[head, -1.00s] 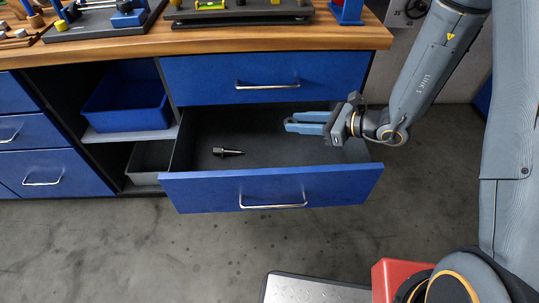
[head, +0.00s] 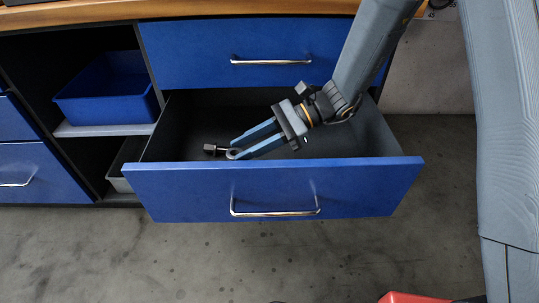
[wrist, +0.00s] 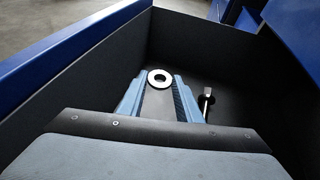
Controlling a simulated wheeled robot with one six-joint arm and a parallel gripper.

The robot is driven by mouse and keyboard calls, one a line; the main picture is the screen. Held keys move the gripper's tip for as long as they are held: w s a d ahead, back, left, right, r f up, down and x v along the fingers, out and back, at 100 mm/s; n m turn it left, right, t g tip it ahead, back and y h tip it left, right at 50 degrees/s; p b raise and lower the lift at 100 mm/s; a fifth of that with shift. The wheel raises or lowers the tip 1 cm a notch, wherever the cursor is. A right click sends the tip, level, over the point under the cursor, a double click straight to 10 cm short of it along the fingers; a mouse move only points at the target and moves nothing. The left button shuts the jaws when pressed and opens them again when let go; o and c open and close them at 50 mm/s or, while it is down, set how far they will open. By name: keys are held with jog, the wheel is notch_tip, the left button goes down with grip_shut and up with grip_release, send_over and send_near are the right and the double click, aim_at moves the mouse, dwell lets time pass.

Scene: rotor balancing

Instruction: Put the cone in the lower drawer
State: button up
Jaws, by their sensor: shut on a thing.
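The lower drawer (head: 180,195) is pulled open under a closed upper drawer; its dark inner wall fills much of the wrist view (wrist: 205,42). My gripper (head: 234,149) reaches down into the drawer, near its front panel. In the wrist view its blue fingers (wrist: 158,84) are shut on a small round piece with a silver ring face and dark hole, which appears to be the cone (wrist: 151,78). I cannot tell whether the cone touches the drawer floor.
A dark knobbed tool with a metal shank (head: 211,149) lies in the drawer beside my fingertips; it also shows in the wrist view (wrist: 207,101). A blue bin (head: 105,110) stands on the shelf at left. The drawer's right part is clear.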

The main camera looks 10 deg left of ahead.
notch_tip(320, 180, down, 10)
jog(key=b, duration=0.3)
jog(key=shift+b, duration=0.35)
jog(key=shift+f, duration=0.15)
jog(key=o, duration=1.1)
jog(key=shift+r, duration=0.2)
jog(key=p+v, duration=0.2)
jog(key=v, duration=0.5)
jog(key=shift+w+d, duration=0.1)
jog(key=shift+d, duration=0.1)
